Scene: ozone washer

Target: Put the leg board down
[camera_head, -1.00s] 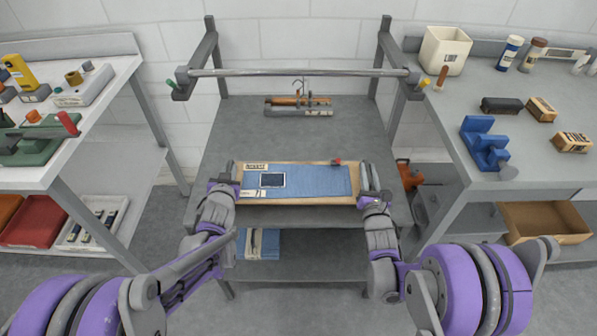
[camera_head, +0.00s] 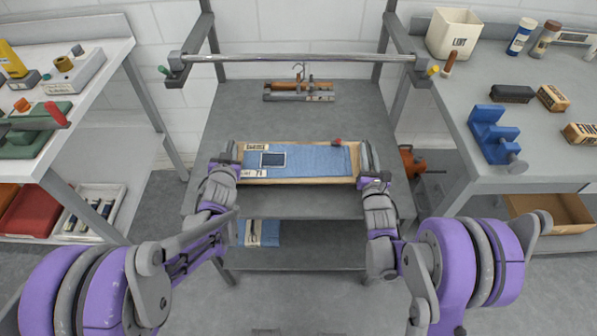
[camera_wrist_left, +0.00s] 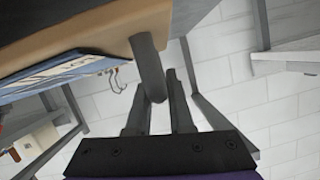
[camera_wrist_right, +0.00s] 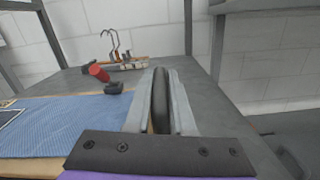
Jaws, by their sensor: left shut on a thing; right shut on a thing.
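The leg board (camera_head: 305,180) is a flat wooden board topped with a blue cloth (camera_head: 316,160), a dark-framed panel and pale labels. It lies level over the front part of the grey table (camera_head: 240,108); I cannot tell whether it touches the surface. My left gripper (camera_head: 227,160) is shut on the dark handle (camera_wrist_left: 148,65) at the board's left end. My right gripper (camera_head: 373,175) is shut on the handle (camera_wrist_right: 160,92) at its right end. A small red-and-black part (camera_wrist_right: 103,78) sits at the board's back right edge.
A metal bar (camera_head: 300,58) crosses above the table. A rack with hooks (camera_head: 298,93) stands at the table's back, with clear surface before it. A lower shelf (camera_head: 300,258) holds folded blue cloth. Benches stand left (camera_head: 110,62) and right (camera_head: 460,110), with a blue fixture (camera_head: 492,135).

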